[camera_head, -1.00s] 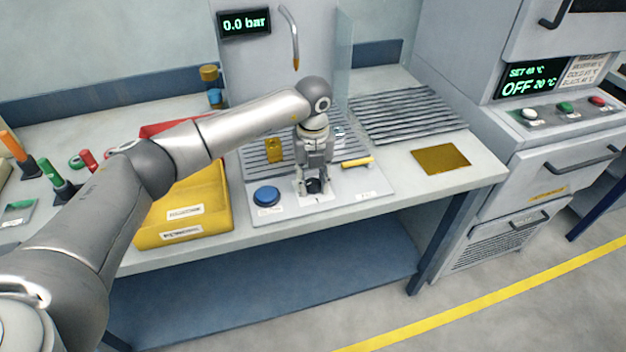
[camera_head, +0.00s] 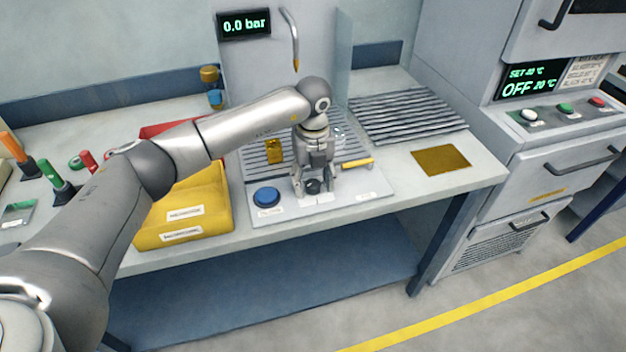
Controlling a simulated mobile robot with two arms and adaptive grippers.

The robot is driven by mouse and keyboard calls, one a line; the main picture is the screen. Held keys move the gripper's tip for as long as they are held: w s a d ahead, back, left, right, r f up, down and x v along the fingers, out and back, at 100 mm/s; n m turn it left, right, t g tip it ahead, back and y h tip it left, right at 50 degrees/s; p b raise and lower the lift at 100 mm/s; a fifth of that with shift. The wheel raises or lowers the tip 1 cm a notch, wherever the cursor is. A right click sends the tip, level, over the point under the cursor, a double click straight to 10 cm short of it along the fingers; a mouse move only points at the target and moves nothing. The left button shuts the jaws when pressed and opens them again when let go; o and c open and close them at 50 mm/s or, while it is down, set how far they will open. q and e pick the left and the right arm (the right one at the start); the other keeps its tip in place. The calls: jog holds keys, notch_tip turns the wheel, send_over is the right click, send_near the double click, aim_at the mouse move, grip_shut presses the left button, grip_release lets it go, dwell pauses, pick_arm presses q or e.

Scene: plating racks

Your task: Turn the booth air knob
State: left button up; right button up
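The booth air knob (camera_head: 313,186) is a small dark round knob on the light panel (camera_head: 345,204) at the front of the bench. My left gripper (camera_head: 312,190) points down over it, with a finger on each side of the knob. The fingers stand apart around the knob; whether they press on it I cannot tell. The pressure display (camera_head: 245,24) at the back reads 0.0 bar. My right gripper is not in view.
A blue button (camera_head: 267,196) sits left of the knob, a yellow handle (camera_head: 357,163) behind it to the right. A yellow bin (camera_head: 185,216) stands left. A gold plate (camera_head: 441,160) lies right, before a ribbed rack (camera_head: 405,113). An oven (camera_head: 520,120) stands beyond.

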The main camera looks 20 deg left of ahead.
aim_at(313, 183)
pick_arm(q)
jog(key=shift+r, duration=0.15)
notch_tip(313, 183, up, 12)
jog(key=shift+f, duration=0.2)
dwell(0.4)
dwell(0.3)
